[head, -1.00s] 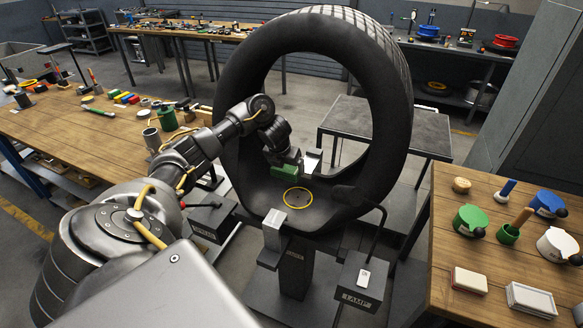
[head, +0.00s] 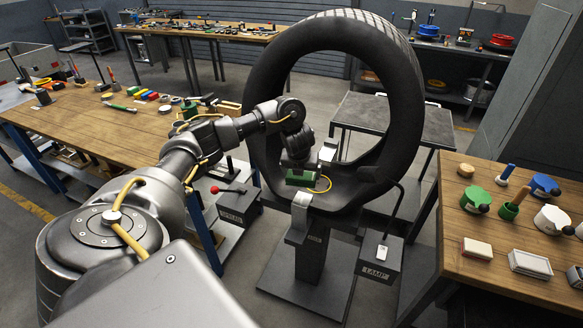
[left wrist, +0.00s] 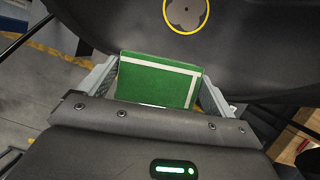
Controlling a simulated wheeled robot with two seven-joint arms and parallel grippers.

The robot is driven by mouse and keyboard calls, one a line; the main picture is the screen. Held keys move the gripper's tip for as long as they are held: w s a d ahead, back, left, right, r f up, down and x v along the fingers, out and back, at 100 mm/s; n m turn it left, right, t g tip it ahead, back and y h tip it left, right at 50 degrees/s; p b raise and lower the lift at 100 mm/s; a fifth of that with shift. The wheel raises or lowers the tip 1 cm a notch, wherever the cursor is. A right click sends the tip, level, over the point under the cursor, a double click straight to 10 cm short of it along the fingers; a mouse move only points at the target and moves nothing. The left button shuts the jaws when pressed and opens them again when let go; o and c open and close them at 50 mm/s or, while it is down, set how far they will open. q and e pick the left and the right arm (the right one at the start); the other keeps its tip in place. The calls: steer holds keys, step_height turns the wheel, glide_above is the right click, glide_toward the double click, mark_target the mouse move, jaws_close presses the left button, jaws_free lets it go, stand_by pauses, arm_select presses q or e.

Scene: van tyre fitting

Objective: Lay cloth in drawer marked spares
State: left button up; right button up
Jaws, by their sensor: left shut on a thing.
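My left gripper (head: 302,172) is shut on a green cloth (head: 299,178), folded flat. In the left wrist view the cloth (left wrist: 155,82) has a white stripe along its edges and sits between the two fingers (left wrist: 160,92). The gripper holds it in front of the lower part of the big upright tyre (head: 408,110), near a yellow ring (head: 327,184). I see no drawer with a readable spares mark. My right gripper is not in view.
The tyre stands on a dark stand with a lever box (head: 238,203) at left and a lamp box (head: 378,260) at right. A wooden bench (head: 150,122) with tools is at left. Another bench (head: 487,258) with green, blue and white items is at right.

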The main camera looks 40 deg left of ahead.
arm_select(q)
steer(key=s+d+f+n+g+y, duration=0.1)
steer(key=s+d+n+g, duration=0.25)
steer(key=d+n, duration=0.55)
steer(key=s+d+f+n+g+y, duration=0.15)
steer(key=s+d+n, duration=0.4)
steer(key=d, duration=0.85)
steer(key=s+d+f+n+g+h+b, duration=0.1)
steer(key=s+f+n+h+b, duration=0.1)
steer(key=s+n, duration=0.5)
steer(key=s+d+f+n+g+h+b, duration=0.1)
steer(key=s+f+n+g+h+b, duration=0.1)
steer(key=s+n, duration=0.6)
step_height(320, 180, down, 2)
steer(key=shift+d+f+b, duration=0.25)
steer(key=shift+b, duration=0.35)
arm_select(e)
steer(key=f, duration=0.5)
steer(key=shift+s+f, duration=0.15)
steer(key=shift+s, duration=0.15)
arm_select(q)
steer(key=shift+h, duration=0.25)
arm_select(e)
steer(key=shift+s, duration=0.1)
